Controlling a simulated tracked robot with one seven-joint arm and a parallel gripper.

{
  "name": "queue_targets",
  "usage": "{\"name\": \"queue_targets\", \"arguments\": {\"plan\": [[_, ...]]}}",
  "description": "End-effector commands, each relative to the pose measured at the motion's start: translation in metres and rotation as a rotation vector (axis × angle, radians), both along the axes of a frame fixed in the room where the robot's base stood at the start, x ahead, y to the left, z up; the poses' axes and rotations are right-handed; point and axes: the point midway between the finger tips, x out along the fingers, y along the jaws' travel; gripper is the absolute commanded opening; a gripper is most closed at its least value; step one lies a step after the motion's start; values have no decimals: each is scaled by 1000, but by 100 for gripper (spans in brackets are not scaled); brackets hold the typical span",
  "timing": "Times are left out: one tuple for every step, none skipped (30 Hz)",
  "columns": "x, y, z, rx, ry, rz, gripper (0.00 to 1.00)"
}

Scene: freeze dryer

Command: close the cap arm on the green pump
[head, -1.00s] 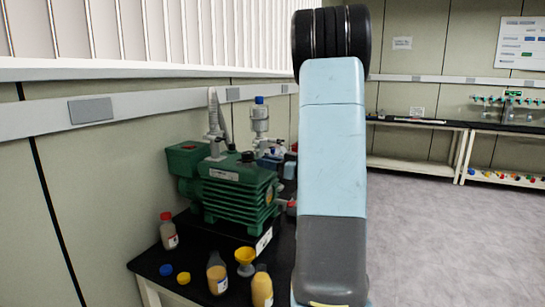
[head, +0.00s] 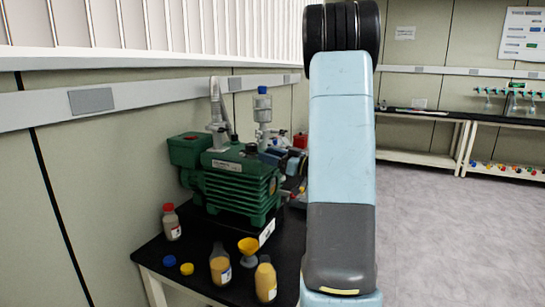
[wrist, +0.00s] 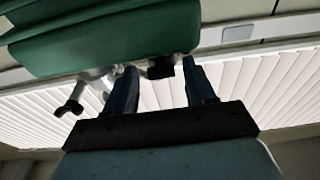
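The green pump (head: 238,183) stands on the black bench in the head view, with a grey metal fitting (head: 217,138) and a pale hose on top. A small black cap (head: 251,148) sits on its top near the right end. In the wrist view the green pump body (wrist: 110,38) fills the upper left. My gripper (wrist: 161,78) is open, with its two dark fingers apart and a black cap-like part (wrist: 160,68) showing between and beyond them. A grey lever-like piece (wrist: 72,106) sticks out left of the fingers. Contact cannot be told.
The wall is close behind; floor is open at right.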

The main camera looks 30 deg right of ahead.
Motion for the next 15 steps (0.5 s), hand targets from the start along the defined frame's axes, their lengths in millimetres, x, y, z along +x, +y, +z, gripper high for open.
{"name": "queue_targets", "arguments": {"plan": [[0, 1, 0, 0, 0, 1, 57], [0, 1, 0, 0, 0, 1, 57], [0, 1, 0, 0, 0, 1, 57], [0, 1, 0, 1, 0, 1, 57], [0, 1, 0, 0, 0, 1, 57], [0, 1, 0, 0, 0, 2, 57], [0, 1, 0, 1, 0, 1, 57], [-1, 0, 0, 0, 0, 1, 57], [-2, -1, 0, 0, 0, 0, 57], [-3, -2, -1, 0, 0, 0, 57], [-5, -3, -1, 0, 0, -1, 57], [-8, -6, -2, 0, 0, -1, 57], [-11, -8, -2, 0, 0, -1, 57], [-14, -10, -3, 1, 1, -1, 57], [-19, -14, -4, 1, 1, -1, 57]]}}
